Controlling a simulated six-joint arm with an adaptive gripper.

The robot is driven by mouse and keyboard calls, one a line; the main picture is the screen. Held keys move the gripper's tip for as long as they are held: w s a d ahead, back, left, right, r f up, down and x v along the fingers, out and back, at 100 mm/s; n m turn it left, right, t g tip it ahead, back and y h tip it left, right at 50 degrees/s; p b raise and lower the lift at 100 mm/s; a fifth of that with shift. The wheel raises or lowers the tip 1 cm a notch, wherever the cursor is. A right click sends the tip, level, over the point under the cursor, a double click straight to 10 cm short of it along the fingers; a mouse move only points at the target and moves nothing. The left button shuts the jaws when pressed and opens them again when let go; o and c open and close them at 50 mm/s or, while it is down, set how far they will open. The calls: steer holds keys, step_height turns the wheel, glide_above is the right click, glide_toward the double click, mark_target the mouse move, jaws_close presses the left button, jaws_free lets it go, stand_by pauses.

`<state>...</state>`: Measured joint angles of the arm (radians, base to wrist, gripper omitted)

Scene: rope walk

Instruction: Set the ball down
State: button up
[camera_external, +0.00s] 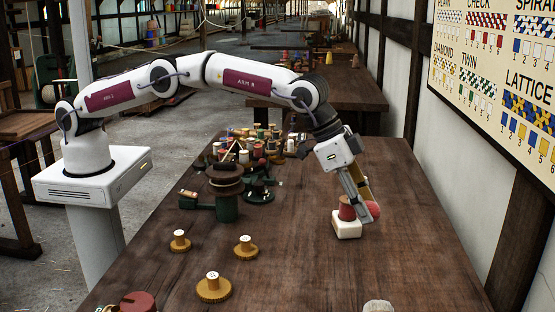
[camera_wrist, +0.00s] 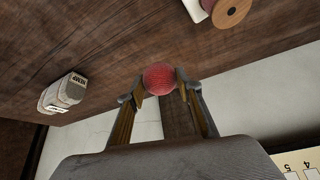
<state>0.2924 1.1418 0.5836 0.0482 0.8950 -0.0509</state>
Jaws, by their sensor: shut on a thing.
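The red ball (camera_wrist: 159,78) is held between the two fingertips of my gripper (camera_wrist: 158,86) in the wrist view. In the external view the ball (camera_external: 373,211) shows at the end of my gripper (camera_external: 366,205), just right of a red spool (camera_external: 347,208) on a white block (camera_external: 347,229). My gripper is shut on the ball. I cannot tell from these views whether the ball touches the table (camera_external: 400,260) or hangs just above it. Part of the ball is hidden by a finger in the external view.
A grey-white object labelled HEMP (camera_wrist: 65,92) stands on the table in the wrist view. Wooden pegged discs (camera_external: 214,288) and a green stand with a brown top (camera_external: 226,190) are at left, with several spools (camera_external: 250,148) behind. The table's right side is mostly clear.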

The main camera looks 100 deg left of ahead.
steer(key=shift+w+d+f, duration=0.15)
steer(key=shift+d+f, duration=0.25)
steer(key=shift+d, duration=0.2)
steer(key=shift+w+d+f, duration=0.1)
steer(key=shift+d+f, duration=0.3)
steer(key=shift+d, duration=0.2)
steer(key=shift+f, duration=2.05)
steer(key=shift+f, duration=2)
steer(key=shift+f, duration=0.15)
steer(key=o, duration=1.1)
steer(key=shift+c, duration=0.2)
